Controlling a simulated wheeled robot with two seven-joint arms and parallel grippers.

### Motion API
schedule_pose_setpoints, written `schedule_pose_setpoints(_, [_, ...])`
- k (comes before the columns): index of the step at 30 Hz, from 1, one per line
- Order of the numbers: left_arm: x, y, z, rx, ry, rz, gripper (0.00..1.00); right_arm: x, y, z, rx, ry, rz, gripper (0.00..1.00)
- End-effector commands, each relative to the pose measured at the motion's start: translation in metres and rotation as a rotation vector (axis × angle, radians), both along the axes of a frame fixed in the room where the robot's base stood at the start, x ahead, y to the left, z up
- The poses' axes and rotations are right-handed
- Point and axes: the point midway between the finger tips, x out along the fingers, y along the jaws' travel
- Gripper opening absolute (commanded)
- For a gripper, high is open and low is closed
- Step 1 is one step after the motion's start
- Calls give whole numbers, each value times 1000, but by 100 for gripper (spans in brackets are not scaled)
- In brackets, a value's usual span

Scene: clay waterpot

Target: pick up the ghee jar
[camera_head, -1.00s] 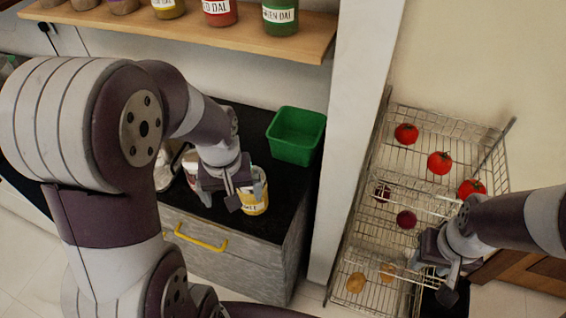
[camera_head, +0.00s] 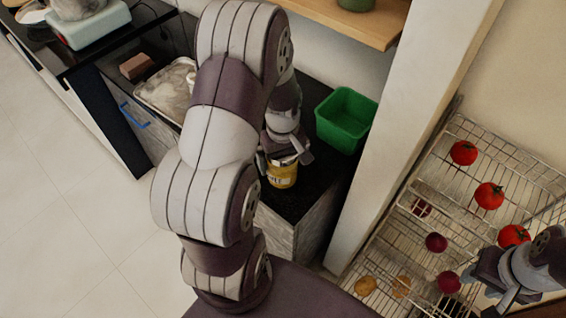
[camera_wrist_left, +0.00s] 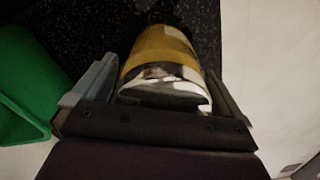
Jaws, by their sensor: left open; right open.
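The ghee jar (camera_head: 283,177), yellow with a white label only partly readable, stands on the black counter near its front edge. My left gripper (camera_head: 286,161) is over the jar's top, with its fingers on either side. In the left wrist view the jar (camera_wrist_left: 165,58) lies between the two open fingers, its glossy top towards the palm. Whether the fingers touch it I cannot tell. My right gripper (camera_head: 497,292) is open and empty, at the lower right in front of the wire rack.
A green bin (camera_head: 346,119) stands on the counter right of the jar, with a wooden shelf (camera_head: 345,22) above. A white pillar separates the counter from a wire rack (camera_head: 460,205) with tomatoes and onions. My left arm hides part of the counter.

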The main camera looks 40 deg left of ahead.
Motion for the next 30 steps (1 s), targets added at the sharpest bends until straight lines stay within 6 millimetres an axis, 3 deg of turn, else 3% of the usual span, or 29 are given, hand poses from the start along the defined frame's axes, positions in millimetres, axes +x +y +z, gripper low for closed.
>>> schedule_pose_setpoints(4, [0, 0, 0, 0, 0, 0, 100, 0, 0, 0, 0, 0, 0, 43])
schedule_pose_setpoints(10, [0, 0, 0, 0, 0, 0, 35, 0, 0, 0, 0, 0, 0, 43])
schedule_pose_setpoints(20, [1, 0, 6, 0, -1, -1, 33, 0, 0, 0, 0, 0, 0, 43])
schedule_pose_setpoints(28, [1, 0, 44, 1, -4, -1, 33, 0, 0, 2, 0, 0, 0, 43])
schedule_pose_setpoints(30, [-8, -11, 51, 1, -3, -5, 33, 0, 0, 1, 0, 0, 0, 43])
